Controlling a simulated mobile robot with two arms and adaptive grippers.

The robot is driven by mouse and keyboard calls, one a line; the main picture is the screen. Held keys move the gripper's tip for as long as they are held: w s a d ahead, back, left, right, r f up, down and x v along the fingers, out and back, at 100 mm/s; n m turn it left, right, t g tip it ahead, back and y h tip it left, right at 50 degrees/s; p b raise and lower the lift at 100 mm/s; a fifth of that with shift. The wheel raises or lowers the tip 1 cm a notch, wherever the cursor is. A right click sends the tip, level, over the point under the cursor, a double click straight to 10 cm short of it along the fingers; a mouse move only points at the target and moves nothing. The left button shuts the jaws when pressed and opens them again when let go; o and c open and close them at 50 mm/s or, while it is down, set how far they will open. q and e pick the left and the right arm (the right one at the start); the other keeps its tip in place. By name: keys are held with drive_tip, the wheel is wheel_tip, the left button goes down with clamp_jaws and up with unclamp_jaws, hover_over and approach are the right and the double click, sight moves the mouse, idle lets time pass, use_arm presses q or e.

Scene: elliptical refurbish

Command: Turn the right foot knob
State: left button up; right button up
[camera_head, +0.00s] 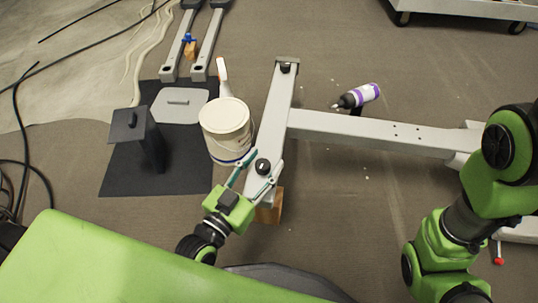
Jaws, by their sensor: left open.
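A grey metal foot beam (277,110) lies from the upper middle down to the centre. A round black knob (262,166) sits on top of its near end, and another dark knob (287,67) sits at its far end. My left gripper (262,166) is open at the near end, its thin fingers on either side of the near knob. I cannot tell whether the fingers touch it. My right arm shows at the right edge, but its gripper is out of view.
A wooden block (270,209) is under the near end. A white bucket (226,128) stands close left, with a spray bottle (223,78) behind it. A purple-labelled bottle (361,95) lies near the long crossbar (380,130). A black stand (138,140) is further left.

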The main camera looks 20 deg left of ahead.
use_arm(q)
drive_tip(key=c, duration=1.1)
drive_tip(key=shift+m+h, duration=0.4)
drive_tip(key=shift+h, duration=0.2)
